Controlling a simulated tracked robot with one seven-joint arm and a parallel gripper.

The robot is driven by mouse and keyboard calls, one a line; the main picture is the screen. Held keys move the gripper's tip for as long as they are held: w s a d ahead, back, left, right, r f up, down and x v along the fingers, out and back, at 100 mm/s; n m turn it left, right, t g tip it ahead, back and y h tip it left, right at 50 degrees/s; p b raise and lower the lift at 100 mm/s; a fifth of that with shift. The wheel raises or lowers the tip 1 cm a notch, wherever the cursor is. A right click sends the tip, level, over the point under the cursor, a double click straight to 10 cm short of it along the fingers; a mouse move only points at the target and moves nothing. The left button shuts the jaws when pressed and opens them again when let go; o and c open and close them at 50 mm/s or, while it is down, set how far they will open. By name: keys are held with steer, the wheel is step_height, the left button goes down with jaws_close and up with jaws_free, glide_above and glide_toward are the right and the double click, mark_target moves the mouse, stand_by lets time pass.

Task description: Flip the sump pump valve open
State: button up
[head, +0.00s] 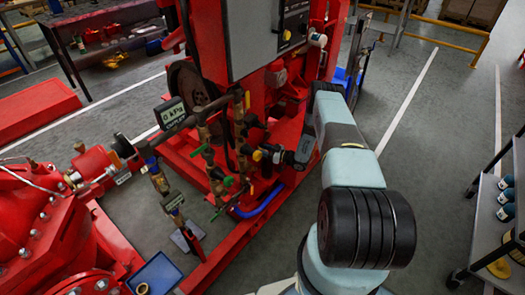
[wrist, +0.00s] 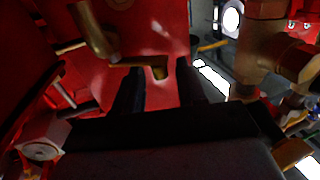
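My gripper (head: 268,152) is at the brass pipework on the front of the red pumpset, in the middle of the head view. A small yellow part (head: 257,155) shows right at its tips. In the wrist view my two dark fingers (wrist: 160,86) stand apart. A brass-yellow lever-like piece (wrist: 158,72) shows ahead of and between the fingertips; I cannot tell if they touch it. Several green-handled valves (head: 201,150) sit on the pipes to the left. No label marks which one is the sump pump valve, and its position cannot be read.
A digital gauge (head: 171,112) stands left of the pipes. A thick brass fitting (wrist: 262,45) is close to the right finger. A red pump (head: 40,225) fills the lower left, with a blue tray (head: 155,274) beside it. A grey cart (head: 505,200) stands at right; floor between is clear.

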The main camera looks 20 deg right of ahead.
steer(key=v, duration=1.4)
steer(key=shift+w, duration=0.1)
steer(key=s+a+r+m+t+h, duration=0.1)
steer(key=s+a+r+m+h, duration=0.4)
steer(key=h, duration=0.4)
steer(key=shift+m, duration=0.4)
steer(key=x, duration=0.4)
steer(key=r+x, duration=0.1)
steer(key=x, duration=0.4)
steer(key=a+x, duration=0.1)
steer(key=x, duration=0.4)
steer(key=shift+w+a+r, duration=0.1)
steer(key=shift+w+a, duration=0.05)
steer(key=shift+w, duration=0.05)
steer(key=shift+c, duration=0.2)
jaws_close()
